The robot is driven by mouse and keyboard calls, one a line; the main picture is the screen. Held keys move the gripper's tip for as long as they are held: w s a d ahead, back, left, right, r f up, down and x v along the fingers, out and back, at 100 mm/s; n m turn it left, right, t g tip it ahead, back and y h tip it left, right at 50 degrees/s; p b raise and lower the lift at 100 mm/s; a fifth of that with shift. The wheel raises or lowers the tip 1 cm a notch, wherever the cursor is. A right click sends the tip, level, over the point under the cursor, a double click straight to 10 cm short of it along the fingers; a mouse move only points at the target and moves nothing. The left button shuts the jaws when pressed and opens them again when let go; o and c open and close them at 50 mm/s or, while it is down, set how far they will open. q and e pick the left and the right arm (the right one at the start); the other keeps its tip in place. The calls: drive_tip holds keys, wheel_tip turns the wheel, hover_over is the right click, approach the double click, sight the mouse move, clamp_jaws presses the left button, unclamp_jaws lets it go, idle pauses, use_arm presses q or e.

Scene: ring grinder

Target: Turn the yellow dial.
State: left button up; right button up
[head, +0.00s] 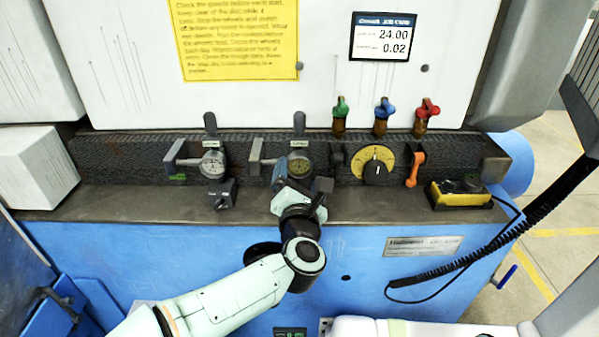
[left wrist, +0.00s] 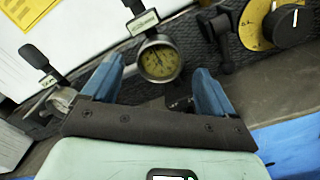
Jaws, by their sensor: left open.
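The yellow dial (head: 374,165) is a round yellow plate with a black knob at its centre, on the dark panel right of the middle. It also shows in the left wrist view, with its yellow plate (left wrist: 254,26) and black knob (left wrist: 288,26) at the top right. My left gripper (head: 299,182) is in front of the panel, left of the dial and apart from it. In the left wrist view its two blue fingers (left wrist: 158,76) are spread, with nothing held between them. My right gripper is not in view.
A gauge with a lever (left wrist: 159,60) is beyond my left fingers, and another gauge (head: 213,164) is further left. An orange lever (head: 414,170) is right of the dial. Green, blue and red valves (head: 381,116) stand above. A yellow box (head: 459,195) sits on the ledge.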

use_arm(q)
drive_tip(key=shift+w, duration=1)
drive_tip(key=c, duration=1.1)
